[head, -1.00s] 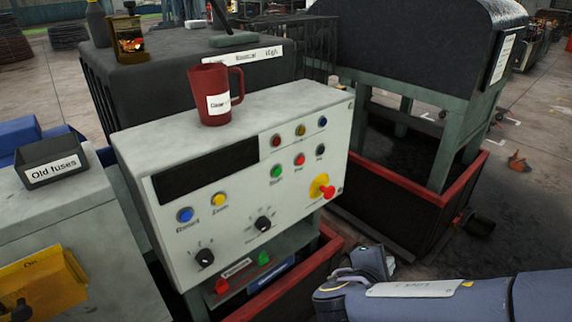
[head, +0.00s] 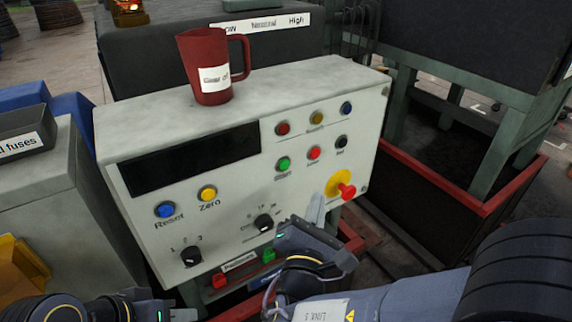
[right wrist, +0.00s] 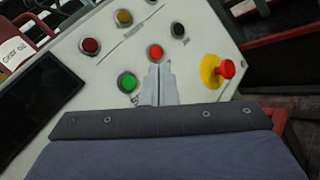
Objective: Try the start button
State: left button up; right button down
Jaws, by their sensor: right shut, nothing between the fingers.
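The green start button (head: 283,164) sits on the pale control panel (head: 240,225), left in the lower row of three. Its label is small and blurred. It also shows in the right wrist view (right wrist: 127,82), just left of my right gripper's fingertips (right wrist: 159,72). My right gripper (head: 316,208) is shut and empty, in front of the panel below the button rows. In the right wrist view its tips overlap the panel just under the red button (right wrist: 155,52); I cannot tell whether they touch. My left gripper (head: 165,313) is only partly in view at the bottom left.
A red emergency knob on a yellow base (head: 341,186) sticks out right of my right gripper. A red mug (head: 205,75) stands on the panel's top. Blue Reset (head: 165,210) and yellow Zero (head: 208,194) buttons and two black dials are on the left and lower panel.

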aim_at(284, 165)
jog(key=w+a, duration=0.5)
jog(key=w, duration=0.2)
dwell(0.3)
jog(key=shift+w+a, duration=0.15)
dwell(1.9)
jog(key=shift+w+a, duration=0.15)
jog(key=shift+w, duration=0.1)
jog(key=shift+w+a, duration=0.25)
jog(key=shift+w, duration=0.05)
dwell(0.8)
jog(key=shift+s, duration=0.1)
jog(key=shift+s+d+b, duration=0.35)
jog(key=shift+s+d, duration=0.1)
jog(key=shift+s, duration=0.1)
dwell(0.3)
